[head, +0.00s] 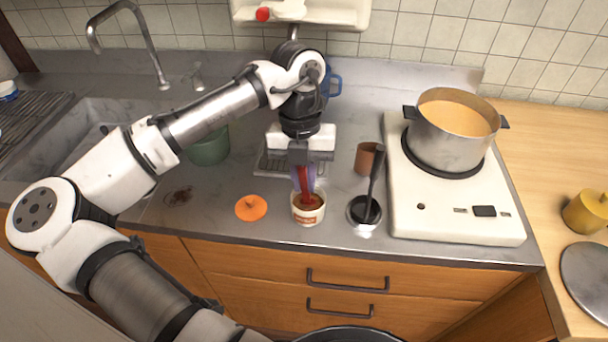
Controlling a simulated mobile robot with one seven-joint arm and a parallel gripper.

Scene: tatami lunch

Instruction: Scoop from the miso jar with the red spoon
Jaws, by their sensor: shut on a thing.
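My gripper (299,156) points down over the miso jar and is shut on the red spoon (306,184). The spoon hangs down with its lower end at the mouth of the jar; I cannot tell how deep it goes. The miso jar (308,216) is a small white tub with red marks and brown content, upright near the counter's front edge. An orange lid with a knob (251,208) lies on the counter to the left of the jar. Something purple shows behind the spoon, mostly hidden.
Right of the jar stand a dark ladle (375,180) in a metal holder and a brown cup (366,158). A pot (450,140) of orange-brown liquid sits on the white stove (460,222). A green container (208,150) stands behind my arm, by the sink (75,155).

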